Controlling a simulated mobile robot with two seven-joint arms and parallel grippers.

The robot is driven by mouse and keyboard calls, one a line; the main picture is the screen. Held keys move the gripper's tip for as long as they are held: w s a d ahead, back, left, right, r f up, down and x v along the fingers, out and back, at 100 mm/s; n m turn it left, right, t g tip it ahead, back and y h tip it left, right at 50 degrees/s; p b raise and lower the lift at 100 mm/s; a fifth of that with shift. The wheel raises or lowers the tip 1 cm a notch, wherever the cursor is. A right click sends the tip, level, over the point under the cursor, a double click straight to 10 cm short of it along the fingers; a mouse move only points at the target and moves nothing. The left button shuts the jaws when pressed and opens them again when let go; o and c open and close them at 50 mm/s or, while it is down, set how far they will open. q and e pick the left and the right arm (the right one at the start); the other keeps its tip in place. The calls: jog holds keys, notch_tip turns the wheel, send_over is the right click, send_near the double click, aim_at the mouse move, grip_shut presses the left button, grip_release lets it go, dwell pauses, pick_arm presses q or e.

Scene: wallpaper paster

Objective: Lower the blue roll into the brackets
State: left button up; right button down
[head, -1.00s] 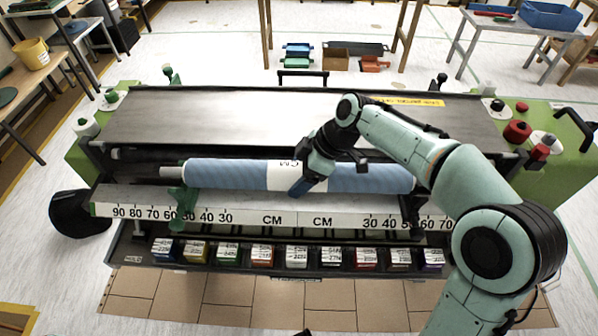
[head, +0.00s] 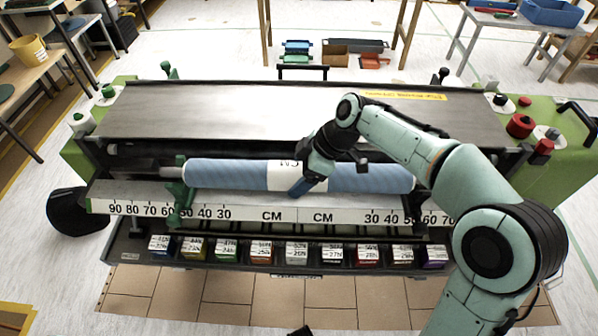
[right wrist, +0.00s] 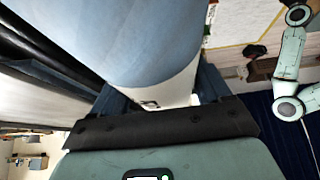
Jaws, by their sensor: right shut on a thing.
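The blue roll (head: 230,173), with a white labelled band around its middle, lies level across the machine in the head view. My right gripper (head: 305,184) is shut on the roll near this band. In the right wrist view the roll (right wrist: 130,40) fills the upper middle, between the fingers. A green bracket (head: 178,195) stands at the roll's left end, and a dark bracket (head: 412,206) is near its right end. I cannot tell whether the roll touches either bracket. My left gripper is not in view.
The machine's metal top plate (head: 215,120) lies behind the roll. A white ruler strip (head: 250,211) runs in front of it, above a row of coloured boxes (head: 297,250). Red and white knobs (head: 520,126) stand at the right end. Brown flooring lies in front.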

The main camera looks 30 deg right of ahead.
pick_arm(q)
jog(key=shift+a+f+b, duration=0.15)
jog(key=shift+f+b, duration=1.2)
pick_arm(e)
jog(key=shift+f, duration=1.5)
grip_release()
jog(key=shift+f, duration=0.25)
jog(key=shift+r, duration=0.15)
jog(key=p+v, duration=0.3)
jog(key=v, duration=1)
jog(key=shift+s+r, duration=0.2)
jog(key=shift+r, duration=0.2)
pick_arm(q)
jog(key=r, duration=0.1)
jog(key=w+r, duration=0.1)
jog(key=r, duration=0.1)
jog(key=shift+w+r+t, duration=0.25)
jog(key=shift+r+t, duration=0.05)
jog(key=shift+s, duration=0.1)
